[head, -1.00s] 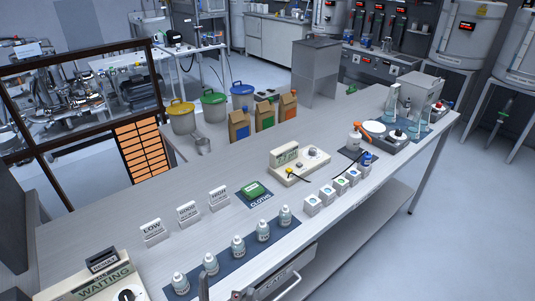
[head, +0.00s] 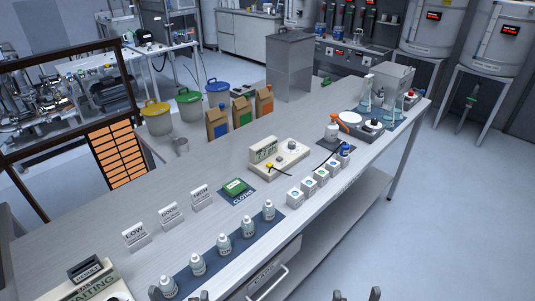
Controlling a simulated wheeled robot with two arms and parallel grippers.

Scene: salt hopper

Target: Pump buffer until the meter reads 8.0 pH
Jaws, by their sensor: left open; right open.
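A cream meter box with a display (head: 264,150) stands mid-bench; its digits are too small to read for sure. A dark cable runs from near it toward a small blue-and-white bottle (head: 345,149). A white bottle (head: 331,132) with an orange part above it stands on a dark mat; this may be the buffer pump. A white round plate on a grey device (head: 350,117) is just behind it. My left gripper (head: 180,296) is open at the bottom edge, by the near bottles. My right gripper (head: 357,295) is open at the bottom edge, in front of the bench. Both are empty and far from the meter.
Several small white bottles (head: 224,246) stand on a blue mat along the front edge. White boxes (head: 308,189), a green cloth pad (head: 234,187), LOW, GOOD and HIGH signs (head: 171,215) and a WAITING panel (head: 92,287) are also on the bench. Glassware (head: 367,92) stands far right.

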